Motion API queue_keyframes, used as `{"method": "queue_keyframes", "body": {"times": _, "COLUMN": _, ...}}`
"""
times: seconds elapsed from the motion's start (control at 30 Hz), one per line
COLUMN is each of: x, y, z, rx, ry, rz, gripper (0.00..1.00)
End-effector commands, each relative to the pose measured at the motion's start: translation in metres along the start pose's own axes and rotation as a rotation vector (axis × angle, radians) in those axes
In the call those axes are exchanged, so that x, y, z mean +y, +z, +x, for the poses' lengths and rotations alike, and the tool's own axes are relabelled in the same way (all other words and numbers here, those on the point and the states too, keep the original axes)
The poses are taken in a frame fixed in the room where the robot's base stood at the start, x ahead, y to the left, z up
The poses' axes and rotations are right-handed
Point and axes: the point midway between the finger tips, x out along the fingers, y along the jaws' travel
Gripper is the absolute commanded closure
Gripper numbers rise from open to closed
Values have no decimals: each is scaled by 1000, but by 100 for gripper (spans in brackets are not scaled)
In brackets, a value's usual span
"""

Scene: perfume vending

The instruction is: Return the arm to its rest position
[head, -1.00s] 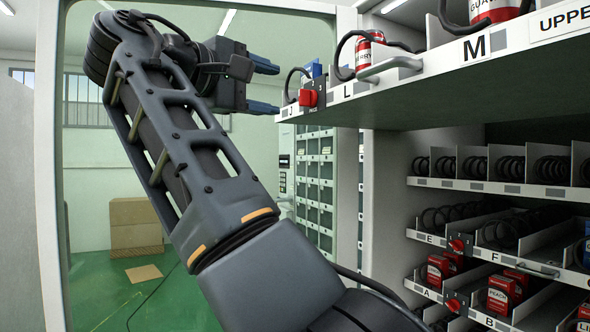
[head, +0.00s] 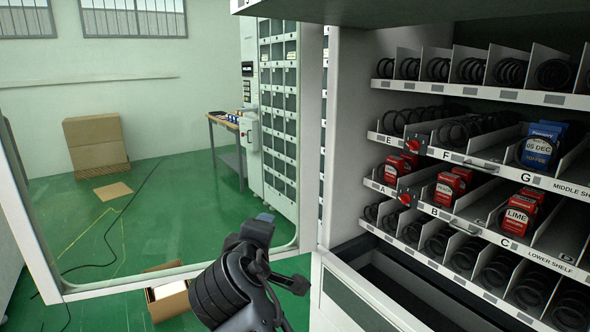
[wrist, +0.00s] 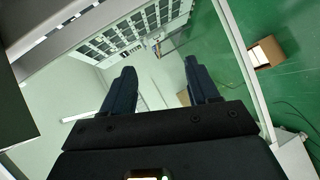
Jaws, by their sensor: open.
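My gripper (wrist: 161,82) is open in the wrist view, its two dark fingers apart with nothing between them. In the head view my arm is folded low at the bottom middle, in front of the open glass door and left of the vending machine's shelves. Only part of my gripper (head: 260,232) shows there, and its fingertips are hard to make out. It is apart from the shelves and holds nothing that I can see.
The open glass door (head: 45,294) stands at left and the machine's lower bin (head: 350,300) at right. Red boxes (head: 520,212) and blue boxes (head: 540,146) sit on the shelves. An open carton (head: 172,300) is on the green floor. Stacked cartons (head: 95,145) stand far back.

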Motion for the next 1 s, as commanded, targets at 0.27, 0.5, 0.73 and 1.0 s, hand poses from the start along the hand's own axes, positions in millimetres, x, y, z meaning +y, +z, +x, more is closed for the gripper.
{"method": "queue_keyframes", "body": {"times": 0.27, "x": -113, "y": 83, "z": -31, "rx": 80, "ry": -117, "rz": 183, "gripper": 40}}
{"method": "queue_keyframes", "body": {"times": 0.5, "x": -180, "y": 152, "z": -83, "rx": 118, "ry": -184, "rz": 373, "gripper": 40}}
{"method": "queue_keyframes", "body": {"times": 0.73, "x": -220, "y": 212, "z": -149, "rx": 130, "ry": -218, "rz": 569, "gripper": 40}}
{"method": "queue_keyframes", "body": {"times": 1.0, "x": -236, "y": 273, "z": -238, "rx": 122, "ry": -215, "rz": 798, "gripper": 40}}
